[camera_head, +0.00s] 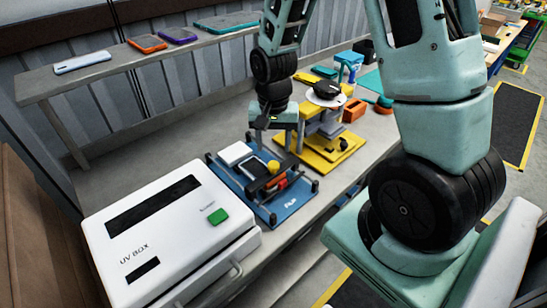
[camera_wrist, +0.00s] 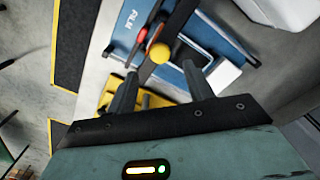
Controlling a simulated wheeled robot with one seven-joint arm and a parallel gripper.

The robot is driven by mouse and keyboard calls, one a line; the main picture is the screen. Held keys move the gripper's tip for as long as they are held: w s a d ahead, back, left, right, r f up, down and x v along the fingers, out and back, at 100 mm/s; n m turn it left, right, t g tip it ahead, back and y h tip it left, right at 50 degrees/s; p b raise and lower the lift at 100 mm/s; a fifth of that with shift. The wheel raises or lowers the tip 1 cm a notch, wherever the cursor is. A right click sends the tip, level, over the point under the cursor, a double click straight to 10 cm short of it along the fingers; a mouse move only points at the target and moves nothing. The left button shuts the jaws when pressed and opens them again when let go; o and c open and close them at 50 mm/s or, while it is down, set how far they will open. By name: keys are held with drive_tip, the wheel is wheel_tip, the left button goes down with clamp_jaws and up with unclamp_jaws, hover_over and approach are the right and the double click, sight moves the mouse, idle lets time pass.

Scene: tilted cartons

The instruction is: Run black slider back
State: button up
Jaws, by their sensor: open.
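The blue film jig (camera_head: 263,205) lies on the bench with black corner posts and the word "FILM" on its front edge. A black bar (camera_wrist: 180,20), which looks like the slider, crosses the jig in the wrist view. A yellow ball knob (camera_head: 273,167) sits by it, with a red part (camera_wrist: 142,36) alongside. The knob also shows in the wrist view (camera_wrist: 160,53). My gripper (camera_wrist: 160,70) is open and empty above the jig, its fingertips on either side of the view line to the knob. Contact cannot be told. The slider's far end is unclear.
A white UV box (camera_head: 165,235) with a green button stands left of the jig. A yellow press stand (camera_head: 325,150) and an orange box (camera_head: 353,110) stand to the right. A shelf (camera_head: 180,52) with several phone cases runs behind.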

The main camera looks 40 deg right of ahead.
sight(273, 163)
drive_tip(key=shift+f+p, duration=0.4)
drive_tip(key=shift+f, duration=2.8)
drive_tip(key=shift+c, duration=0.3)
clamp_jaws()
